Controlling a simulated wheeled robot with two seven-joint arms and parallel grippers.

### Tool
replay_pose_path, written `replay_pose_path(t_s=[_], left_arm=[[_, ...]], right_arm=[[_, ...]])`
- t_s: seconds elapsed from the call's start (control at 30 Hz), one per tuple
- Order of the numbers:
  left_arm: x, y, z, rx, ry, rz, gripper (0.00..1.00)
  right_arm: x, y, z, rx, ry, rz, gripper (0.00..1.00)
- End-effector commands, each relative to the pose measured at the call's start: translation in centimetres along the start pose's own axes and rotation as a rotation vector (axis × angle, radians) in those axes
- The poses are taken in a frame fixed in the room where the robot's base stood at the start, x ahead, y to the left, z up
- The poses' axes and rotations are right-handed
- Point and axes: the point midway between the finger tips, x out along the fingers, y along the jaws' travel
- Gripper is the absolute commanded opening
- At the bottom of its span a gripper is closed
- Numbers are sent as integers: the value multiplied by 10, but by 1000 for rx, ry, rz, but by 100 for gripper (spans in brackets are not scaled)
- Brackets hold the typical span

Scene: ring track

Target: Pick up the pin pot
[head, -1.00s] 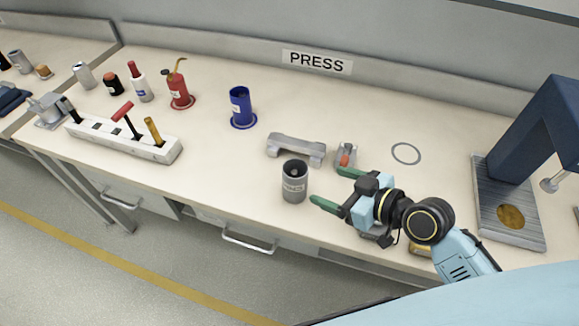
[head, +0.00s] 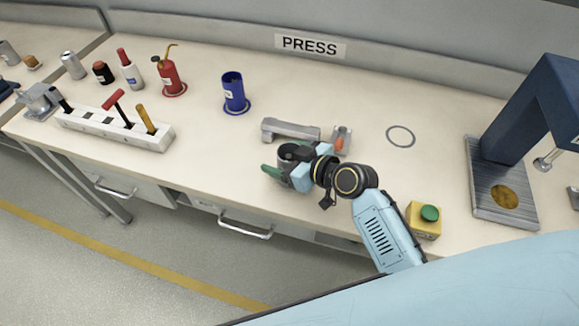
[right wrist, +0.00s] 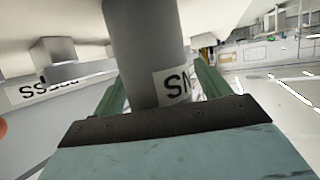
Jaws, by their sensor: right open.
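The pin pot, a dark grey cylinder (head: 286,153), stands on the bench near its front edge, partly hidden by my right gripper. In the right wrist view the pot (right wrist: 145,45) rises between the two green fingers, and part of a white label with black letters shows on it. My right gripper (head: 277,161) is open, with its fingers on either side of the pot. Whether they touch it I cannot tell. My left gripper is not in view.
A grey cradle-like block (head: 291,131) and a small grey part with an orange tip (head: 340,139) stand close behind the pot. A blue pot (head: 234,92) is farther back left. A yellow box with a green button (head: 425,220) and a press (head: 506,183) are at right.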

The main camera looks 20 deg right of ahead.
Motion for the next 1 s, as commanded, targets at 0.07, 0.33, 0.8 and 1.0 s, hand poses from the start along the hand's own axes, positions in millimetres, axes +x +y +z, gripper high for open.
replay_pose_path(t_s=[0.07, 0.33, 0.8, 1.0], left_arm=[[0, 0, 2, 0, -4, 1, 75], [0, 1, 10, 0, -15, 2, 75], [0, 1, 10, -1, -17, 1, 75], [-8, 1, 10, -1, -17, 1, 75]], right_arm=[[2, 0, 0, 1, -1, 0, 76], [2, 0, 0, 0, -1, 1, 63], [1, 0, -1, 0, 0, 1, 28], [-7, 1, -22, -4, 4, 2, 28]])
